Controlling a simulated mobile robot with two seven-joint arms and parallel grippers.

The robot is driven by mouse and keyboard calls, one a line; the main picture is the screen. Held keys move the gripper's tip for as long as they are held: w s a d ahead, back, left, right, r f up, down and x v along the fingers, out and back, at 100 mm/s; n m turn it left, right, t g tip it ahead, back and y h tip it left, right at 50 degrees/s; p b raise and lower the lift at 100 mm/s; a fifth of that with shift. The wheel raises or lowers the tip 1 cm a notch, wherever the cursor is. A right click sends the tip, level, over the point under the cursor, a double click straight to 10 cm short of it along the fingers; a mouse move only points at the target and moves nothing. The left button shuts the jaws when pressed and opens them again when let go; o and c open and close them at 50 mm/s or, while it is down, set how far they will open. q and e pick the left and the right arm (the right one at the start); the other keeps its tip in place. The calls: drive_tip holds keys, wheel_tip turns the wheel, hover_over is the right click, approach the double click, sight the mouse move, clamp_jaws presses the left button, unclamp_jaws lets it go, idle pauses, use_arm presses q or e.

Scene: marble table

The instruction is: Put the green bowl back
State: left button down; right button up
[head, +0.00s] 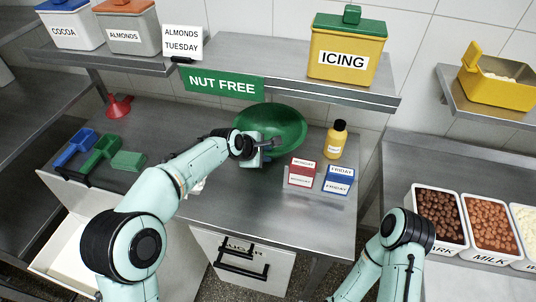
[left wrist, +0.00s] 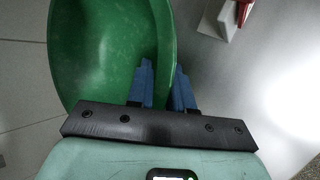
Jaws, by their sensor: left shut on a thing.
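The green bowl (head: 285,125) is at the back of the middle metal counter, below the shelf edge with the "NUT FREE" sign. It appears tilted, its inside facing me. My left gripper (head: 272,144) is at the bowl's near rim, shut on it. In the left wrist view the blue fingers (left wrist: 163,88) sit on either side of the rim of the bowl (left wrist: 100,50). Whether the bowl touches the counter is hard to tell. My right arm shows at the lower right, but its gripper is out of view.
A yellow bottle (head: 336,140) and red and blue day-label blocks (head: 302,172) stand right of the bowl. Green and blue scoops (head: 100,152) and a red funnel (head: 118,107) lie left. The shelf above holds a yellow icing bin (head: 345,60). The counter front (head: 255,205) is clear.

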use_arm(q)
drive_tip(key=shift+w+d+f+p, duration=0.25)
drive_tip(key=shift+w+d+p, duration=0.05)
drive_tip(key=shift+w+d, duration=0.3)
wheel_tip(320, 180, down, 3)
drive_tip(key=shift+r, duration=0.2)
drive_tip(key=shift+f, duration=0.15)
drive_tip(key=c, duration=1)
unclamp_jaws()
